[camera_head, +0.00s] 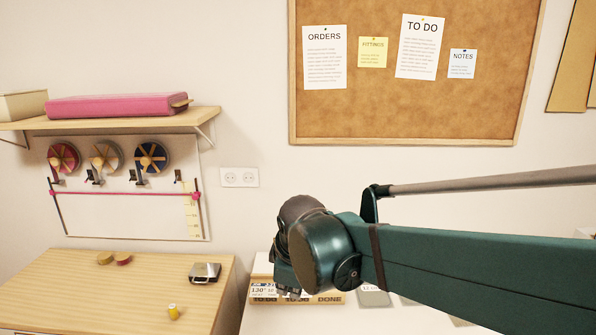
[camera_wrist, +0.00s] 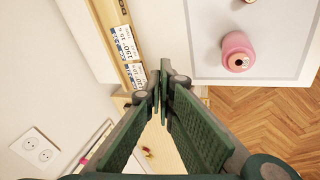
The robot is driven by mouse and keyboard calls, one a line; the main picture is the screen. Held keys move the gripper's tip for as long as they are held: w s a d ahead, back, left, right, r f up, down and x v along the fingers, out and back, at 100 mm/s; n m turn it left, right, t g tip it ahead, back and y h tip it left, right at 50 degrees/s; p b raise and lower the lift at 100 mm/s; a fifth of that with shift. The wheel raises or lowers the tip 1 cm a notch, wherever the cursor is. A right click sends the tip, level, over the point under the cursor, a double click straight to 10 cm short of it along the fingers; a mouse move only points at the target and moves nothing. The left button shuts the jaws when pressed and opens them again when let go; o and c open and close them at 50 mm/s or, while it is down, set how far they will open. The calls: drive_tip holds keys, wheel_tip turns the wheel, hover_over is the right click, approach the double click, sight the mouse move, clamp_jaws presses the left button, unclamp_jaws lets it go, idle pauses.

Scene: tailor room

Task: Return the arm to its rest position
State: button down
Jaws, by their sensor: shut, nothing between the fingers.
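My gripper (camera_wrist: 163,85) is shut and empty in the wrist view, its two dark green fingers meeting near the middle. In the head view my dark green arm reaches in from the right, and its wrist joint hangs above the gap between the wooden table and the white surface. The fingers are mostly hidden there behind the wrist. No held object shows in either view.
A wooden table (camera_head: 110,290) stands left, with a small yellow thing (camera_head: 174,312) and a metal-topped item (camera_head: 205,272). A labelled wooden rack (camera_wrist: 112,25) and a pink spool (camera_wrist: 232,45) lie below. A shelf (camera_head: 100,121) and a corkboard (camera_head: 410,105) are on the wall.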

drive_tip(key=s+d+f+m+t, duration=0.1)
drive_tip(key=s+d+m, duration=0.6)
drive_tip(key=d, duration=0.5)
drive_tip(key=s+d+f+m+t+h, duration=0.1)
drive_tip(key=s+d+m, duration=0.7)
drive_tip(key=s+d, duration=0.2)
drive_tip(key=shift+s+d+f+t, duration=0.15)
drive_tip(key=shift+d+f+t, duration=0.2)
drive_tip(key=shift+d, duration=0.7)
